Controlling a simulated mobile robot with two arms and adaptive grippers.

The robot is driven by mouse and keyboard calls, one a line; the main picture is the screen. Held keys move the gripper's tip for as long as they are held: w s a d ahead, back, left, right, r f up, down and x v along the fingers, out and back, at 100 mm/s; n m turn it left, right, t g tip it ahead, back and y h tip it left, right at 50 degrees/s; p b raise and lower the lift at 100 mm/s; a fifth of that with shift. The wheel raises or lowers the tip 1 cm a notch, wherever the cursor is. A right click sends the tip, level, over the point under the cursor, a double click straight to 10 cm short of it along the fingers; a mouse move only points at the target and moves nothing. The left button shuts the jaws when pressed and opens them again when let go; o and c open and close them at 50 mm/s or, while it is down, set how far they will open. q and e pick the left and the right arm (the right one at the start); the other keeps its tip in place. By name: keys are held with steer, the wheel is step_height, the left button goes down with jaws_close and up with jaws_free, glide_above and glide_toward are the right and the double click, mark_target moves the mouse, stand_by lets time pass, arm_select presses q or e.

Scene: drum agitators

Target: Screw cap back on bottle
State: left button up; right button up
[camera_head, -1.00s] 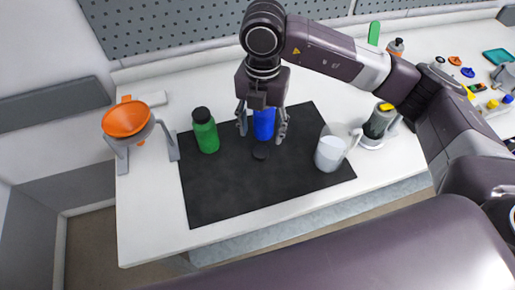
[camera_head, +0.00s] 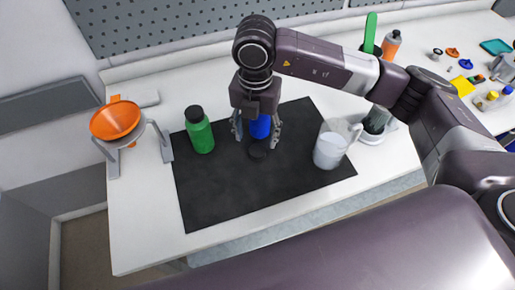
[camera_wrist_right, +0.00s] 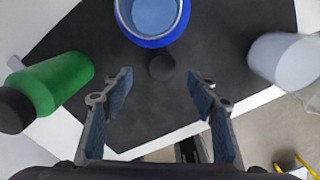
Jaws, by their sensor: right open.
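The blue bottle (camera_head: 261,127) stands upright on the black mat, partly hidden behind my right gripper. The right wrist view shows its open, uncapped mouth from above (camera_wrist_right: 153,14), cut by the top edge. A round black cap (camera_head: 258,151) lies on the mat in front of it; in the right wrist view it also shows (camera_wrist_right: 161,67). My right gripper (camera_head: 256,141) points down, open and empty, its fingers on either side of the space above the cap. In the right wrist view the fingers (camera_wrist_right: 160,86) are spread apart, not touching the cap. My left gripper is not in view.
A capped green bottle (camera_head: 200,134) stands left of the gripper on the mat (camera_head: 215,200). A clear jug (camera_head: 331,147) stands to the right. An orange funnel (camera_head: 115,121) sits in a stand at far left. The mat's front is clear.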

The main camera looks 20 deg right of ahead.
mark_target(258, 150)
steer(key=shift+s+f+p, duration=0.15)
steer(key=shift+f+p, duration=0.1)
steer(key=shift+p, duration=0.15)
step_height(258, 150, down, 4)
steer(key=shift+d+r+p, duration=0.15)
steer(key=shift+p, duration=0.7)
steer(key=shift+f, duration=0.45)
steer(key=c, duration=0.8)
